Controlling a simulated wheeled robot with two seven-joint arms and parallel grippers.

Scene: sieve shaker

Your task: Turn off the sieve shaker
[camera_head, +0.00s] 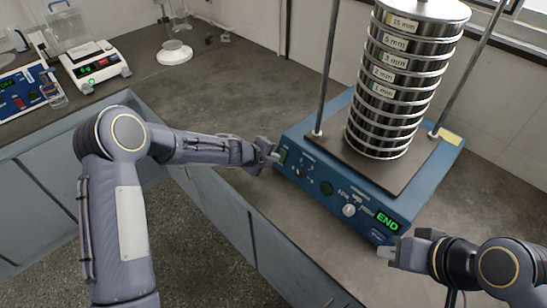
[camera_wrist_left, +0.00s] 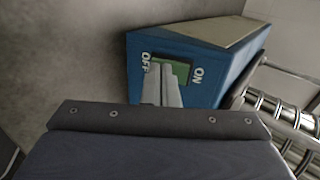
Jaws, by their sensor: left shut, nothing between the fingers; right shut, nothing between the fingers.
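The sieve shaker (camera_head: 345,195) is a blue box on the counter with a tall stack of metal sieves (camera_head: 405,75) on its dark top plate. Its front display (camera_head: 388,221) reads "END" in green. My left gripper (camera_head: 275,156) is shut and empty, with its tips at the green power switch at the panel's left end. In the left wrist view, the switch (camera_wrist_left: 181,70) lies between the words "OFF" and "ON", and the left fingertips (camera_wrist_left: 163,82) partly cover its OFF side. Contact is hard to tell. My right gripper (camera_head: 387,253) is shut and empty, beside the shaker's right front corner.
A white balance (camera_head: 95,63) and another blue device (camera_head: 25,92) with a display stand at the far left of the counter. Metal rods (camera_head: 327,65) rise beside the sieves.

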